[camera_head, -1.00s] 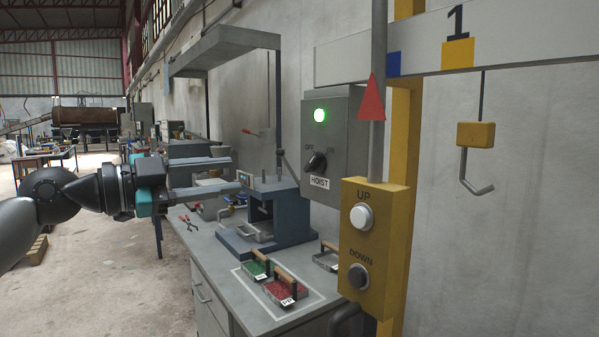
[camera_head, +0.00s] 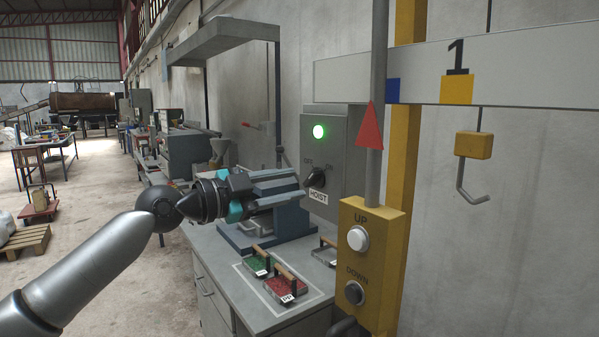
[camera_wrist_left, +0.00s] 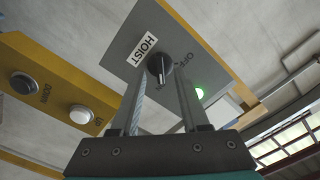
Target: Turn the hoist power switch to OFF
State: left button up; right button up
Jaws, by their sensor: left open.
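The hoist power switch is a black knob (camera_head: 316,178) on a grey box (camera_head: 342,145) marked HOIST. The box's green lamp (camera_head: 319,131) is lit. The knob appears turned toward ON in the head view, where its lettering is partly hard to read. My left gripper (camera_head: 300,187) is open, with its fingers pointing at the box just left of the knob. In the left wrist view the knob (camera_wrist_left: 160,68) lies between the two fingertips as seen; I cannot tell whether they touch it. My right gripper is not in view.
A yellow pendant (camera_head: 371,265) with UP and DOWN buttons hangs right of the switch box. A yellow hook block (camera_head: 473,145) hangs at the right.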

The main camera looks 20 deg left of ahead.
aim_at(307, 181)
pick_arm(q)
jog(key=shift+p+x, duration=0.35)
jog(key=shift+x, duration=1.2)
grip_shut()
